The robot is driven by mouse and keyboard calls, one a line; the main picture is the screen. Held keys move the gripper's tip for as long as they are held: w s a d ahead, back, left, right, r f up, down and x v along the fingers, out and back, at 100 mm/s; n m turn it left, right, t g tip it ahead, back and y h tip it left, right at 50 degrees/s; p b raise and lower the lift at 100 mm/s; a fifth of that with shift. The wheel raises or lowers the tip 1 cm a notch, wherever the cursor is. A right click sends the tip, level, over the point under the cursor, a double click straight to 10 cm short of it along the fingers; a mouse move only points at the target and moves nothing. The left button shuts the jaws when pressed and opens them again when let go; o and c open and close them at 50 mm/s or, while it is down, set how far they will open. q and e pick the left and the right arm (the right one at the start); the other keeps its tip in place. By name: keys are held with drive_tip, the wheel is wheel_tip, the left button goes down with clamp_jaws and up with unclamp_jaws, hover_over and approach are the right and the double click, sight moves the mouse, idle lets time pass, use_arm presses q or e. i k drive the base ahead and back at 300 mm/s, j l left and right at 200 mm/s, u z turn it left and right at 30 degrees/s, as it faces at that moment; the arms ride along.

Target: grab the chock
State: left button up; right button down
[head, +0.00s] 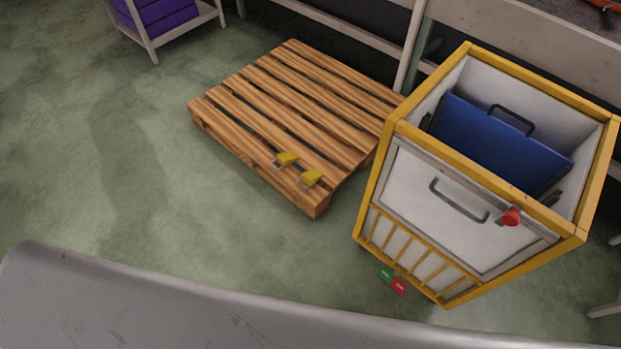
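Two small yellow pieces with grey metal parts, which look like chocks, rest on the near edge of a wooden pallet (250,95). The left chock (287,159) and the right chock (311,177) sit side by side with a small gap between them. Nothing touches them from above. Neither of my grippers shows in the head view.
A yellow-framed white cabinet (420,205) with an open top stands right of the pallet, holding a blue panel (490,140) with a black handle. A red knob (511,217) is on its front. Green floor (150,190) left of the pallet is clear. Purple bins (160,12) stand at the back left.

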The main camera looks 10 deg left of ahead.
sight(309, 177)
drive_tip(key=j+z, duration=0.1)
drive_tip(key=z, duration=0.75)
drive_tip(key=i+j+z, duration=0.1)
drive_tip(key=j+z, duration=0.3)
drive_tip(key=j, duration=0.15)
drive_tip(key=j+z, duration=0.4)
drive_tip(key=j, duration=0.2)
drive_tip(key=j+z, duration=0.4)
drive_tip(key=j, duration=0.25)
